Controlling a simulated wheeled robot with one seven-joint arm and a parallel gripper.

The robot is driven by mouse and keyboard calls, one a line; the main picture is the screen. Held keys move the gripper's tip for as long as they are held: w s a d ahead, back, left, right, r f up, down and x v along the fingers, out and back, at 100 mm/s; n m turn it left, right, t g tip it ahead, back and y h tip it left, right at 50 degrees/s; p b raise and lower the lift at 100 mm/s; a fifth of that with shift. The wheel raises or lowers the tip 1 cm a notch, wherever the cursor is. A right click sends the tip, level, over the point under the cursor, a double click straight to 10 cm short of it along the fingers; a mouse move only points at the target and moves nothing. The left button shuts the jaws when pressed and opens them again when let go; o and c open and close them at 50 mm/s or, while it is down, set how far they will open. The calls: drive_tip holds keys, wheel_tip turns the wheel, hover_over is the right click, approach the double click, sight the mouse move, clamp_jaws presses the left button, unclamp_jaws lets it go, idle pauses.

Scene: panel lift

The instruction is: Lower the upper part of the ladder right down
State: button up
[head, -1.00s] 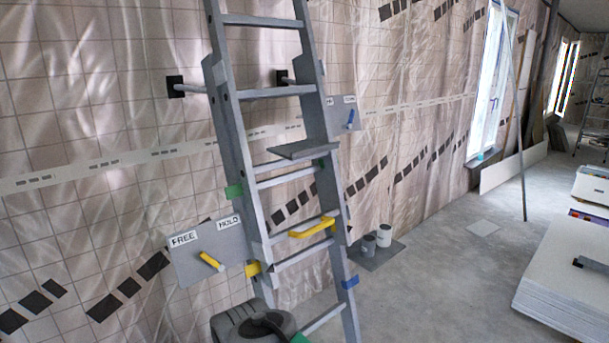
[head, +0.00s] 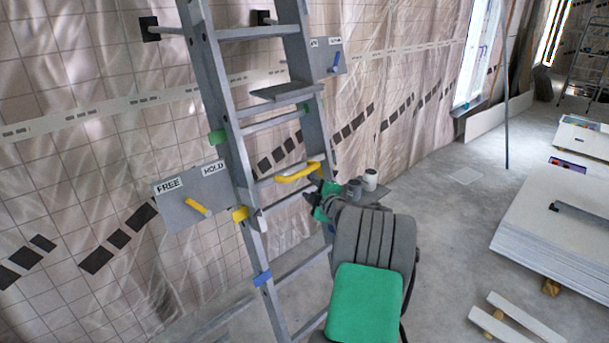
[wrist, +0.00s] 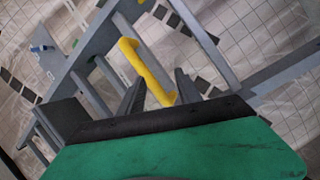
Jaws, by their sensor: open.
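The grey ladder (head: 229,103) leans at the tiled wall. A yellow handle (head: 298,172) sits on a rung of its upper part. My gripper (head: 314,191) is close below and to the right of this handle, partly hidden by my wrist. In the wrist view, my gripper (wrist: 159,78) is open, and the yellow handle (wrist: 130,55) runs between its fingers; whether they touch it I cannot tell. A grey plate (head: 170,215) left of the ladder reads FREE and HOLD. Its yellow lever (head: 198,207) slants, with its upper left end nearer FREE.
A second plate with a blue lever (head: 335,62) is right of the ladder. Grey tins (head: 369,180) stand on the floor behind my arm. White boards (head: 555,225) are stacked at the right. Floor (head: 450,215) between is free.

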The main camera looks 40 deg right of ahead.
sight(306, 173)
drive_tip(key=w+d+n, duration=0.1)
drive_tip(key=w, duration=0.1)
drive_tip(key=w+d+r+n+p, duration=0.1)
drive_tip(key=w, duration=0.2)
drive_tip(key=w+d+n+h+p, duration=0.1)
drive_tip(key=w+n, duration=0.1)
drive_tip(key=shift+w+d+r+t, duration=0.2)
drive_tip(key=shift+d+t, duration=0.15)
drive_tip(key=shift+t, duration=0.05)
clamp_jaws()
drive_tip(key=shift+r, duration=0.1)
idle(1.1)
